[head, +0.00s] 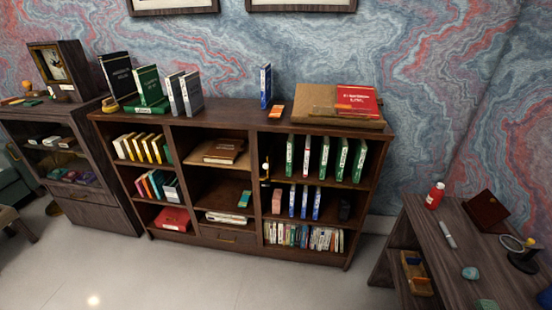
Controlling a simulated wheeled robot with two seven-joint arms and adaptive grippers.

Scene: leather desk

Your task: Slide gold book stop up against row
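Neither of my grippers is in the head view. A small gold piece (110,105), perhaps a book stop, sits at the left end of the bookcase top beside an upright black book (118,75). Another small gold piece (265,183) shows at the left side of the right-hand column, near a thin upright dark-and-white item. Which one is the gold book stop I cannot tell. A row of green and white books (323,158) stands upright with gaps in the upper right compartment. Blue and white books (304,202) stand in the compartment below.
The dark wooden bookcase (240,118) stands against a marbled wall. Its top is bare between the grey books (191,93) and a blue book (265,86). A side table (430,235) with small objects stands at right. The pale floor in front is clear.

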